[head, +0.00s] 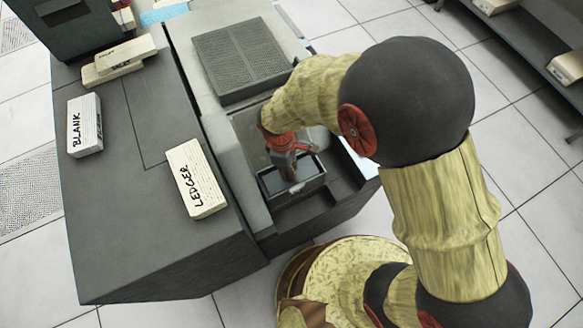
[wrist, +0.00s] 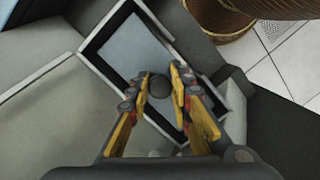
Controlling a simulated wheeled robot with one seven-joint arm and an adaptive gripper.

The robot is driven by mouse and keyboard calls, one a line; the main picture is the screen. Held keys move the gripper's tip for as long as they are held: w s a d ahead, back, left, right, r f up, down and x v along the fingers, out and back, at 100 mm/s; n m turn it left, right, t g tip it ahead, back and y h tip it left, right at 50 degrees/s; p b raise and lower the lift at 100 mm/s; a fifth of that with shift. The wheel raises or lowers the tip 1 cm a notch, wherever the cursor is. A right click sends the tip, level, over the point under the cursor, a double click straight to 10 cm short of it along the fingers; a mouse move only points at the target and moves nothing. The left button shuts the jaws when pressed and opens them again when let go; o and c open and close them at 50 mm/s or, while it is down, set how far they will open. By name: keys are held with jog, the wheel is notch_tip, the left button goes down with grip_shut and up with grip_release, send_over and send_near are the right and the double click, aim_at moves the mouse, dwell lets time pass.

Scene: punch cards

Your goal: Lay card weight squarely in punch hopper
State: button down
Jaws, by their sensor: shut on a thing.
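The punch hopper (head: 322,180) is a dark open box with a pale rim on the front of the grey machine; its pale rim also shows in the wrist view (wrist: 96,69). The card weight appears as a blue-grey flat plate (wrist: 135,48) with a dark round knob (wrist: 160,88). My gripper (wrist: 160,82) is shut on the knob, over the hopper. The plate looks roughly in line with the rim, with a dark gap along its far end. My fingers hide its near part. In the head view my gripper (head: 287,168) covers much of the hopper. I cannot tell whether the plate touches the bottom.
A card block marked LEDGER (head: 196,178) lies on the grey desk left of the hopper. One marked BLANK (head: 85,125) and a stack of cards (head: 118,60) lie farther left. A ribbed panel (head: 240,58) is behind the hopper. A shelf (head: 530,35) stands at right.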

jog(key=shift+f, duration=0.2)
jog(key=c, duration=1.5)
grip_release()
jog(key=shift+c, duration=0.2)
notch_tip(320, 180, up, 12)
jog(key=a, duration=0.1)
jog(key=shift+w+a, duration=0.2)
jog(key=shift+a, duration=0.15)
jog(key=shift+f, duration=0.1)
